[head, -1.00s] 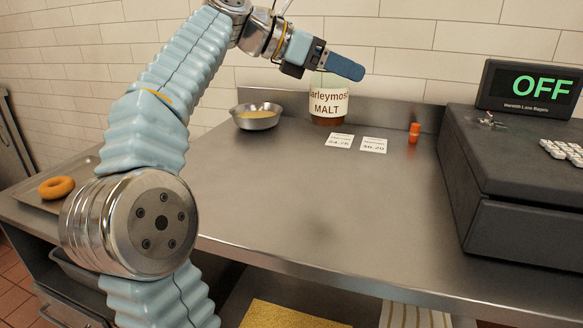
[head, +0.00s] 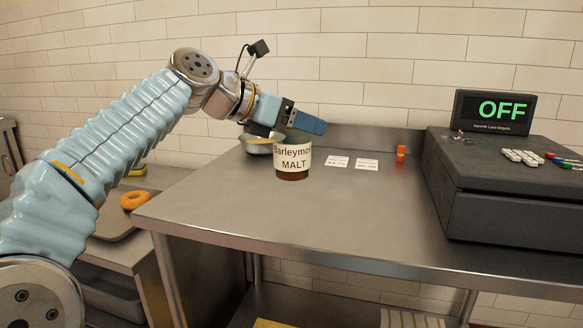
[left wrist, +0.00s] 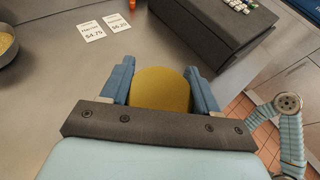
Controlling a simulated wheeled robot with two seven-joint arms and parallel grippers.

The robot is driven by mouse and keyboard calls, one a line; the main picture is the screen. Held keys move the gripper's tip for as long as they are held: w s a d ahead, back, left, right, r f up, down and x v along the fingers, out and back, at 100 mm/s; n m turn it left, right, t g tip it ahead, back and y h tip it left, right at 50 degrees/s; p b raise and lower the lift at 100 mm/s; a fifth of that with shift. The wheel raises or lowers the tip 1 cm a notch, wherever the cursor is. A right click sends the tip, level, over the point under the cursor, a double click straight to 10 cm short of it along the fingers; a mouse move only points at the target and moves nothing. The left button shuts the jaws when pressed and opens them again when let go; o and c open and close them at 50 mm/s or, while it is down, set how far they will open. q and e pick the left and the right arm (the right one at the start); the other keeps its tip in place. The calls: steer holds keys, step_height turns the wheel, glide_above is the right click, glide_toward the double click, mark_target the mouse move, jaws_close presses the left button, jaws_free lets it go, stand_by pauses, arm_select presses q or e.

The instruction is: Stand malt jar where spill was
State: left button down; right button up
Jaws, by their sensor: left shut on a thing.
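The malt jar (head: 292,160), with a white "Barleymost MALT" label and dark contents, is upright over the steel counter (head: 235,205). My left gripper (head: 300,124) is shut on its top, with its blue fingers on either side. In the left wrist view the jar's round yellow top (left wrist: 161,89) sits between the fingers (left wrist: 160,85). I cannot tell whether the jar's base touches the counter. No spill shows on the visible counter. My right gripper is not in view.
A metal bowl (head: 260,147) stands behind the jar. Two price cards (head: 337,161) and a small orange bottle (head: 401,152) are at the back. A cash register (head: 500,190) fills the right. A bagel (head: 134,199) lies at left. The front middle counter is clear.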

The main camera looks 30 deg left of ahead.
arm_select(q)
steer(key=w+a+f+b, duration=0.3)
steer(key=w+f, duration=0.1)
steer(key=f, duration=0.5)
steer(key=shift+w, duration=0.15)
steer(key=shift+f, duration=0.15)
steer(key=shift+c, duration=1.3)
jaws_free()
